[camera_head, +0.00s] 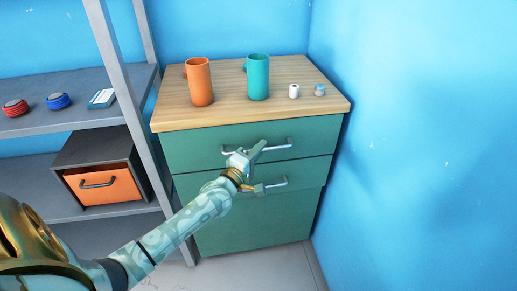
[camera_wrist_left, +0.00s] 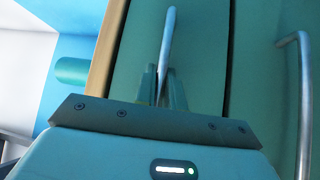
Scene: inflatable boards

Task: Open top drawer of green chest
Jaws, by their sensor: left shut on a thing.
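The green chest (camera_head: 255,220) stands in the middle of the head view with a light wood top. Its top drawer (camera_head: 195,150) looks shut, its front level with the chest. The top drawer's metal bar handle (camera_head: 278,147) runs across its front; in the left wrist view the handle (camera_wrist_left: 169,35) comes down between my fingers. My left gripper (camera_head: 258,152) reaches that handle and is shut on it; the fingers also show in the left wrist view (camera_wrist_left: 161,88). A lower drawer handle (camera_head: 275,185) is just below my gripper. My right gripper is not in view.
On the chest top stand an orange mug (camera_head: 200,82), a teal mug (camera_head: 258,78) and two small items (camera_head: 294,91). A grey shelf (camera_head: 75,85) with an orange-fronted box (camera_head: 100,185) is at left. A blue wall (camera_head: 420,150) is close at right.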

